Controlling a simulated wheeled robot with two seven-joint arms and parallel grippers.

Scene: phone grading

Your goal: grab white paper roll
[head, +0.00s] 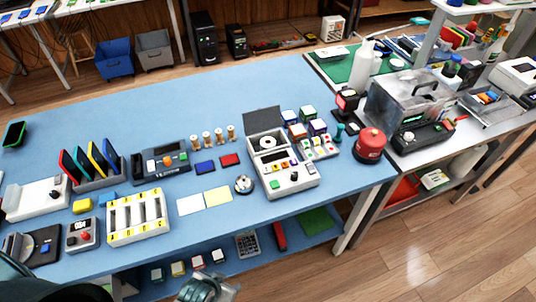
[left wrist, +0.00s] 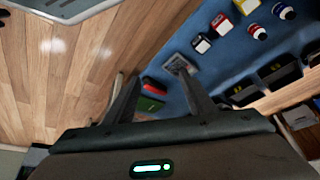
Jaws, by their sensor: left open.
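A white round roll (head: 267,143) sits inside a white and grey printer-like machine (head: 290,181) with its dark lid (head: 262,120) raised, right of the middle of the blue table. A separate small silver-white disc or roll (head: 243,184) lies on the tabletop left of that machine; I cannot tell its material. My left gripper (head: 207,288) is at the bottom of the head view, in front of the table's front edge and well away from both. In the left wrist view its two fingers (left wrist: 160,80) are spread with nothing between them. My right gripper is not in view.
The blue table (head: 330,92) carries a white slotted tray (head: 138,218), coloured upright panels (head: 90,160), wooden spools (head: 213,139) and a red canister (head: 370,145). A lower shelf holds small boxes (head: 178,268).

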